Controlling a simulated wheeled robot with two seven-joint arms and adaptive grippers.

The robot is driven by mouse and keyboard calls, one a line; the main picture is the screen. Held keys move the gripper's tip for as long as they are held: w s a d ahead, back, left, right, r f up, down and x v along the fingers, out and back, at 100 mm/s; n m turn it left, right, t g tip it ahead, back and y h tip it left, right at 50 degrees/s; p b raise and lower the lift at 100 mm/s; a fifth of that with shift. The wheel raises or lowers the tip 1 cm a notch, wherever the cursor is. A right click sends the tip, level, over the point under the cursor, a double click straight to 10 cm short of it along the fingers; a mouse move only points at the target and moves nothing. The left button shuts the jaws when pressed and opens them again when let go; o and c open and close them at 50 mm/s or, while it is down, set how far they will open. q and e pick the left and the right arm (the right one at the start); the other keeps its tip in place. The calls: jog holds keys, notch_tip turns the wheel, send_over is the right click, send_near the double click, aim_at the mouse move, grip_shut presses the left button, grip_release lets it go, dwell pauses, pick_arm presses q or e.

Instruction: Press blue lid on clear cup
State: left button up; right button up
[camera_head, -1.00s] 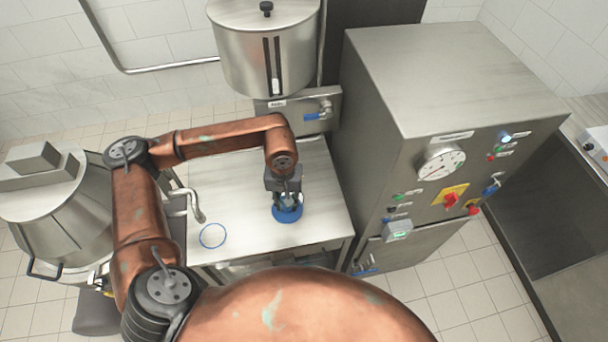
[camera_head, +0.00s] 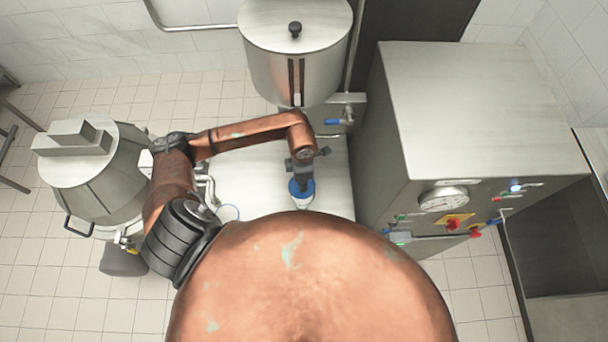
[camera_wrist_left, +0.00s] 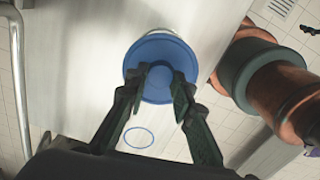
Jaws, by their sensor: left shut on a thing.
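The blue lid (camera_head: 301,188) is a round disc at the fingertips of my left gripper (camera_head: 302,172), over the steel table. In the left wrist view, both fingers of my left gripper (camera_wrist_left: 163,78) are shut on the middle of the lid (camera_wrist_left: 148,50), whose wide rim spreads around them. A pale, clear shape that looks like the cup (camera_head: 300,203) shows just below the lid in the head view. Most of it is hidden by the lid and my body, so I cannot tell whether the lid is seated on it. My right gripper is out of view.
A steel tank (camera_head: 295,70) with a blue-handled tap (camera_head: 338,121) stands behind. A control cabinet (camera_head: 480,110) is close on the right, and a steel vessel (camera_head: 95,180) stands left.

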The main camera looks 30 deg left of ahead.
pick_arm(q)
jog(key=shift+d+f+b, duration=0.1)
jog(key=shift+f+b, duration=0.25)
jog(key=shift+f, duration=0.35)
jog(key=shift+f+b, duration=0.75)
jog(key=shift+f, duration=0.8)
notch_tip(320, 180, down, 2)
jog(key=shift+f+b, duration=0.1)
jog(key=shift+b, duration=0.9)
jog(key=shift+f+b, duration=0.25)
jog(key=shift+b, duration=0.3)
